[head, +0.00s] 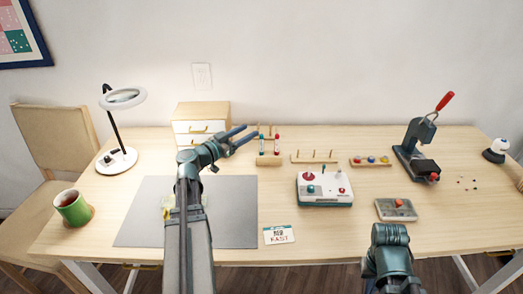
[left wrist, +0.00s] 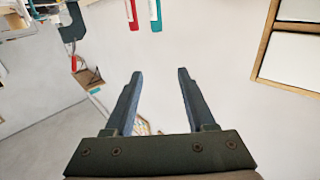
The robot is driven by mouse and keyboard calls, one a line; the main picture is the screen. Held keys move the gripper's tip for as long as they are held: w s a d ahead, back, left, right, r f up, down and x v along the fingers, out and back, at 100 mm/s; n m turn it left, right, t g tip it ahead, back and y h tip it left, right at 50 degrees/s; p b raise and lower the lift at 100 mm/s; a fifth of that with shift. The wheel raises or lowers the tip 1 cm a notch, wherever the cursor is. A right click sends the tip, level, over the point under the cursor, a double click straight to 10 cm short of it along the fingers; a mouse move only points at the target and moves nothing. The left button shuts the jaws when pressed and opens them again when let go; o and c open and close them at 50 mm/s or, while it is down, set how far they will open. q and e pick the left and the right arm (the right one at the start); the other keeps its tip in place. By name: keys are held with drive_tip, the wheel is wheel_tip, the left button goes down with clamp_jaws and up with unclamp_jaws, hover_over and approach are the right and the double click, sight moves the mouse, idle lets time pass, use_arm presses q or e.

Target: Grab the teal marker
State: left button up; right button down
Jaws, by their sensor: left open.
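The teal marker (head: 262,144) stands upright in a small wooden rack (head: 268,160) at the back middle of the table, left of a red marker (head: 277,144). In the left wrist view the teal marker (left wrist: 155,14) is at the top edge, partly cut off, beside the red one (left wrist: 132,14). My left gripper (head: 250,131) is open and empty, with its fingers reaching toward the upper left of the rack. In the left wrist view its fingertips (left wrist: 160,72) are apart with nothing between them. My right arm shows at the lower right, but its gripper cannot be seen.
A drawer box (head: 202,112) stands close behind my left gripper. Right of the rack are a pegged wooden rack (head: 315,157), a white control box (head: 324,190) and a lever press (head: 420,145). A grey mat (head: 145,212), mug (head: 72,207) and magnifier lamp (head: 117,160) are left.

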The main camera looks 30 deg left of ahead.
use_arm(q)
drive_tip(key=b, duration=0.7)
approach(261, 141)
drive_tip(key=w, duration=0.3)
drive_tip(key=shift+w+d+f, duration=0.1)
drive_tip(key=shift+d+f, duration=0.1)
drive_tip(key=shift+f, duration=0.2)
drive_tip(key=shift+w+f, duration=0.1)
drive_tip(key=shift+w, duration=0.2)
drive_tip(key=shift+r+x, duration=0.25)
drive_tip(key=shift+x, duration=0.8)
drive_tip(key=x, duration=0.5)
drive_tip(key=shift+s, duration=0.1)
drive_tip(key=shift+c, duration=0.2)
clamp_jaws()
